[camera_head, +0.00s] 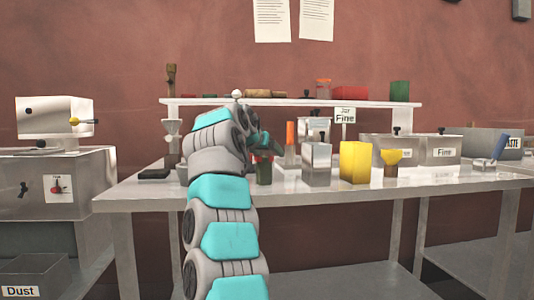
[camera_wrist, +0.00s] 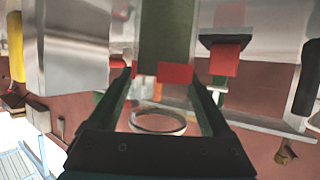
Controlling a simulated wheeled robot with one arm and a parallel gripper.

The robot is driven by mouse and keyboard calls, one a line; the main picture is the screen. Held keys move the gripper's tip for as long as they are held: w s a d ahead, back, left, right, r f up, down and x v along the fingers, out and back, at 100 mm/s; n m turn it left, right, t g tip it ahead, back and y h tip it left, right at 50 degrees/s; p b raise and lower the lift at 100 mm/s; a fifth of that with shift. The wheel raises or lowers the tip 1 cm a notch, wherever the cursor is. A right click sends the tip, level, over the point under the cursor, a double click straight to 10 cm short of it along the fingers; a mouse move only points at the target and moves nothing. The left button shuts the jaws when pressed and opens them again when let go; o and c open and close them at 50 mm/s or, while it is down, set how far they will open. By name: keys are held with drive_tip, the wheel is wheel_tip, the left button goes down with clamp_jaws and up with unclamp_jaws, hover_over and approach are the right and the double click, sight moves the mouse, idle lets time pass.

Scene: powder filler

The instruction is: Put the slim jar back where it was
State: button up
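The slim jar (camera_head: 264,174) shows in the head view as a small dark green shape with red at its top, near the front middle of the bench. In the wrist view the jar (camera_wrist: 165,35) is clear, with green and red in it and a round rim. My gripper (camera_wrist: 161,78) has a fingertip at each side of the jar and appears shut on it. In the head view my gripper (camera_head: 266,146) is partly hidden behind my arm. I cannot tell whether the jar's base touches the bench.
An orange-topped bottle (camera_head: 291,142) is just behind. A raised shelf (camera_head: 380,103) runs along the back. The bench front (camera_head: 330,189) is bare.

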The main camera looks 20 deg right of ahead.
drive_tip(key=shift+r, duration=0.15)
drive_tip(key=b+v, duration=0.2)
drive_tip(key=v, duration=1)
idle(0.3)
